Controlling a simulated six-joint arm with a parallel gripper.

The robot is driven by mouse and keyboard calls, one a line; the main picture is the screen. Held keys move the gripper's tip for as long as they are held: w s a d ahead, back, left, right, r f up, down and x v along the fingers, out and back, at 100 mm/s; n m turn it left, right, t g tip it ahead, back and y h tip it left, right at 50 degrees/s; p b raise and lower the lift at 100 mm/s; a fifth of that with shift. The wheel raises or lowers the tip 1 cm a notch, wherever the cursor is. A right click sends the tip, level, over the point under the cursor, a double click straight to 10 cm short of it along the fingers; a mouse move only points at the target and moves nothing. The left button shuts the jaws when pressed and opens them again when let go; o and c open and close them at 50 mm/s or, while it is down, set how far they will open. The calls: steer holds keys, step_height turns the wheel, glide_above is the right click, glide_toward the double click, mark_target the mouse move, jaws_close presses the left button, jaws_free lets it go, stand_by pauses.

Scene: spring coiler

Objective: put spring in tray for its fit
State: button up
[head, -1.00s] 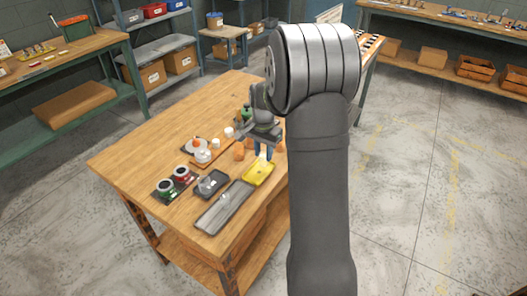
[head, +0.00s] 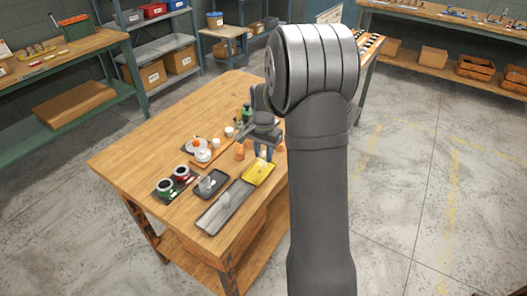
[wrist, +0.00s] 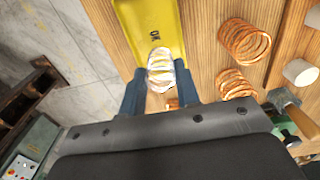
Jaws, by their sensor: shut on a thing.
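A silvery-white coil spring (wrist: 160,70) sits between the blue fingers of my gripper (wrist: 160,78) in the wrist view. My gripper is shut on it. The spring is at the near end of a yellow tray (wrist: 151,14) with dark lettering; I cannot tell whether it touches the tray. In the head view my gripper (head: 263,154) is over the table just behind the yellow tray (head: 258,174), and the held spring cannot be made out. A dark tray (head: 198,194) and a long grey tray (head: 212,223) lie left of the yellow one, each with a pale item in it.
Copper-coloured springs (wrist: 245,42) lie on the wooden table beside the yellow tray. A white cylinder (wrist: 299,72) is further right. The table's left corner (head: 115,160) is clear.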

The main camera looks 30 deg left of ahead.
steer(key=shift+f, duration=0.55)
stand_by(0.4)
steer(key=o, duration=1.1)
steer(key=shift+o, duration=0.2)
steer(key=shift+r, duration=4.5)
step_height(320, 180, down, 9)
